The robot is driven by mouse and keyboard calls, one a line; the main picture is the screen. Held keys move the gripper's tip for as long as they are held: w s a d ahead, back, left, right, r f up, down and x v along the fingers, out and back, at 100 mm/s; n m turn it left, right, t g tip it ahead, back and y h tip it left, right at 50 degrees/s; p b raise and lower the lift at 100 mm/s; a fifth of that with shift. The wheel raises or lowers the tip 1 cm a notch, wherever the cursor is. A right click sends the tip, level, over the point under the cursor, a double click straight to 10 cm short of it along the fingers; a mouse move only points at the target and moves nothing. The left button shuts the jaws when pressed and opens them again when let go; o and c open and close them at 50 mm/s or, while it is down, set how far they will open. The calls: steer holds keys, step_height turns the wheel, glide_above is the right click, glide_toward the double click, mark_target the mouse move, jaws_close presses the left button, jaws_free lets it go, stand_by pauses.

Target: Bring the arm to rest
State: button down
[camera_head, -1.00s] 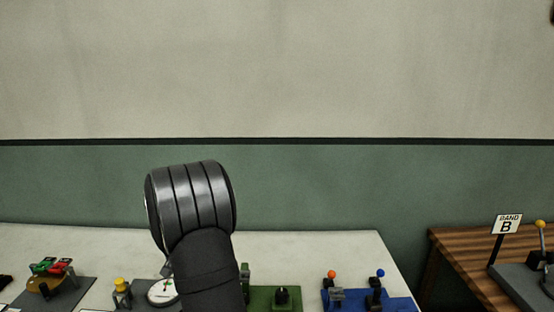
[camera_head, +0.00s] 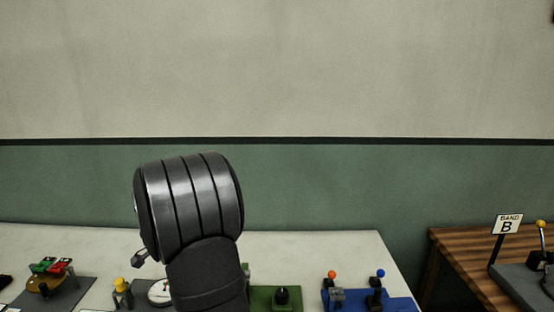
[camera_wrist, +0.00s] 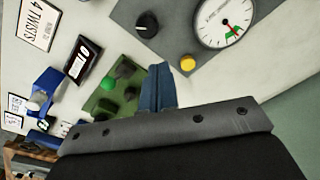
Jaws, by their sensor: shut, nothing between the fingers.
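My gripper (camera_wrist: 157,88) shows in the wrist view as two blue fingers pressed together with nothing between them. The fingertips are above the pale bench top, between a green block with knobs (camera_wrist: 103,101) and a grey panel with a round dial (camera_wrist: 177,22). They appear clear of both, though the height above the bench is hard to judge. In the head view my dark arm rises in front of the bench and hides part of the dial (camera_head: 159,292).
The bench (camera_head: 310,245) also holds a red and green switch unit (camera_head: 50,275) at left and a blue lever unit (camera_head: 345,299) at right. The wall behind is bare.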

step_height(320, 180, up, 4)
steer(key=s+m, duration=0.2)
steer(key=shift+g, duration=0.4)
steer(key=shift+s+f, duration=0.1)
steer(key=shift+f, duration=2.6)
step_height(320, 180, up, 6)
step_height(320, 180, down, 5)
steer(key=shift+w+d+r+n+t, duration=0.1)
steer(key=shift+w+r+n+t, duration=0.25)
steer(key=shift+w+n, duration=0.55)
steer(key=shift+w+a+r+n+t, duration=0.1)
steer(key=shift+w+r+n+t, duration=0.15)
steer(key=shift+w+n, duration=0.6)
steer(key=shift+w+d+r+n+t, duration=0.1)
steer(key=shift+w+r+n+t, duration=0.25)
steer(key=shift+w+n, duration=0.55)
steer(key=shift+s+f, duration=0.1)
steer(key=shift+f, duration=0.05)
